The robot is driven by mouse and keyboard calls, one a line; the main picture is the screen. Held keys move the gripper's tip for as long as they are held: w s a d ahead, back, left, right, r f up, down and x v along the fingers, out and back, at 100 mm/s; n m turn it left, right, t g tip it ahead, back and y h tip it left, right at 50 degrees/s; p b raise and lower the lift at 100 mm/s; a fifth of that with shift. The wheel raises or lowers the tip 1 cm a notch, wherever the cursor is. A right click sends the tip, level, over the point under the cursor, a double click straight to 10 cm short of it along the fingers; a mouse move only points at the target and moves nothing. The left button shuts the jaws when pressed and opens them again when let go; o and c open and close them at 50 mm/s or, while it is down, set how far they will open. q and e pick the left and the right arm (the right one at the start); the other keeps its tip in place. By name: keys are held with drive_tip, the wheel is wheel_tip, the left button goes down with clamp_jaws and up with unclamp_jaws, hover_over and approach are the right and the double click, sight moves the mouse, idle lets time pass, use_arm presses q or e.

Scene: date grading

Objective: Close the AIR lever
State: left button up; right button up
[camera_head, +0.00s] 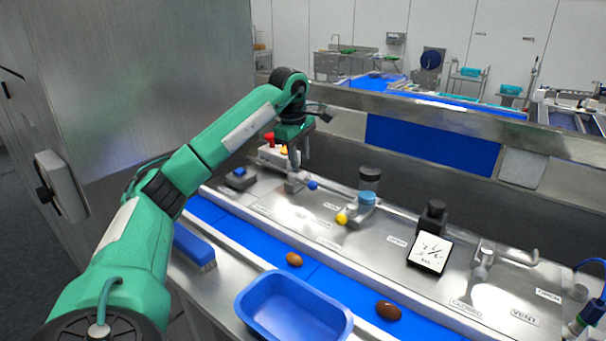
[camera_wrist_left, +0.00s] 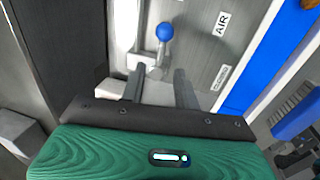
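The AIR lever has a blue ball knob (camera_head: 312,185) on a short metal arm, at the far left of the steel panel. In the left wrist view its knob (camera_wrist_left: 165,31) stands beyond my fingertips, beside the label AIR (camera_wrist_left: 222,23), with the arm running back to a metal base (camera_wrist_left: 146,62). My left gripper (camera_head: 294,168) points down over the lever's base, with the knob just to its right. In the left wrist view its two fingers (camera_wrist_left: 158,82) are apart with nothing held between them. Whether they touch the lever cannot be told. My right gripper is not in view.
A yellow-knobbed lever (camera_head: 342,218), a gauge (camera_head: 430,250) and a metal handle (camera_head: 508,254) stand along the panel to the right. A red button (camera_head: 269,138) is behind my gripper. In front are a blue belt (camera_head: 340,284) with dates and a blue tray (camera_head: 243,308).

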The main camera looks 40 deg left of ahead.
sight(302, 181)
use_arm(q)
drive_tip(key=f, duration=0.2)
drive_tip(key=f+p, duration=0.1)
drive_tip(key=f, duration=0.1)
drive_tip(key=w+f+p, duration=0.1)
drive_tip(key=f, duration=0.2)
drive_tip(key=shift+w+a, duration=0.1)
clamp_jaws()
